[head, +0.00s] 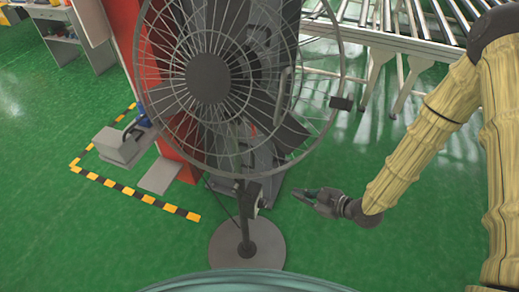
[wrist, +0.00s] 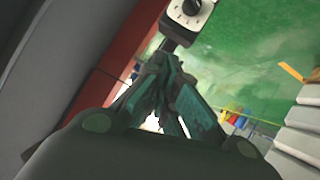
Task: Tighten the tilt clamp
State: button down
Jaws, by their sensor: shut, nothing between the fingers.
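A grey pedestal fan (head: 208,78) stands on a round base (head: 247,247), its wire cage toward me. A dark bracket (head: 247,192) joins the cage to the post, with a small pale part on its right side. In the wrist view, a round dark knob with a pale mark (wrist: 190,8) sits on a white plate at the top edge, partly cut off. I cannot tell for sure that this knob is the tilt clamp. My gripper (head: 302,194) is shut and empty, right of the bracket and apart from it. In the wrist view its fingertips (wrist: 160,63) point toward the knob.
A red column (head: 172,90) and dark machinery stand behind the fan. A roller conveyor (head: 400,40) is at upper right. A grey box (head: 122,147) is at left, near yellow-black floor tape (head: 125,190). Green floor lies open right of the fan base.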

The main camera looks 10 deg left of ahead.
jog(key=w+a+r+n+g+y+b, duration=0.1)
jog(key=w+a+r+n+g+y, duration=0.1)
jog(key=r+n, duration=0.7)
jog(key=w+a+r+n+g+y+b, duration=0.2)
jog(key=r+n+g+y, duration=0.2)
jog(key=n, duration=0.8)
jog(key=shift+w+a+r+n+g, duration=0.15)
jog(key=shift+a+r+n+g, duration=0.2)
jog(key=shift+r+g, duration=1.55)
jog(key=shift+a+r+t, duration=0.1)
jog(key=shift+r+t, duration=0.35)
jog(key=shift+t, duration=0.05)
jog(key=s+a+p, duration=0.2)
jog(key=a+p, duration=0.2)
jog(key=a, duration=0.5)
jog(key=shift+a, duration=0.4)
